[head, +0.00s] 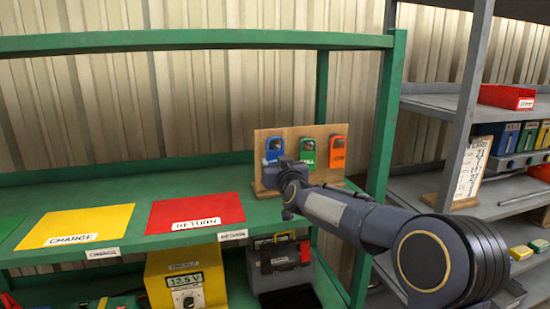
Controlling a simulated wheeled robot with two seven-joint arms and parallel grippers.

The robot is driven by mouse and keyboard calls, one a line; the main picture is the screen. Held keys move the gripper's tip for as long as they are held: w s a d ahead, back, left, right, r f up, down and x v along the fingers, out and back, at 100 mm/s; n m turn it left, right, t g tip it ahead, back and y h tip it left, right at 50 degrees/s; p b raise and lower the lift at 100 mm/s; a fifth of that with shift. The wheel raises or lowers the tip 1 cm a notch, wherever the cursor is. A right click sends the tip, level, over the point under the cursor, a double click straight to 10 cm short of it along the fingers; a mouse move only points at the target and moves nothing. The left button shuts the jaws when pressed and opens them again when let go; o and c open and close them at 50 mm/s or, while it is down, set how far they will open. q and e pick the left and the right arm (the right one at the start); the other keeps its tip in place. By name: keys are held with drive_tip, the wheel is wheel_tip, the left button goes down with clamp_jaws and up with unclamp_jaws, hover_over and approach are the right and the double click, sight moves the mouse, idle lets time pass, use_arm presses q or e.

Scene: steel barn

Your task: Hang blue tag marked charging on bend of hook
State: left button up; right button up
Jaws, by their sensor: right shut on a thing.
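A tan wooden board (290,138) stands upright on the green shelf (130,200) near its right post. A blue tag (274,144) shows in front of the board's left part, upright, with its opening at the top. My right gripper (273,163) is at the lower part of the blue tag and shut on it. A green tag (308,157) and an orange tag (337,157) are on the board to the right. The hook at the blue tag is too small to make out, and I cannot tell whether the tag is on it. The tag's lettering is not readable. My left gripper is not in view.
A yellow sheet (105,222) and a red sheet (190,210) lie on the shelf, left of the board. Below are a yellow charger box (190,270) and a dark box (275,265). A green post (385,130) stands right of the board.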

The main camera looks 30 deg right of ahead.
drive_tip(key=shift+r, duration=0.15)
drive_tip(key=v, duration=0.7)
drive_tip(key=shift+p, duration=0.4)
idle(1.4)
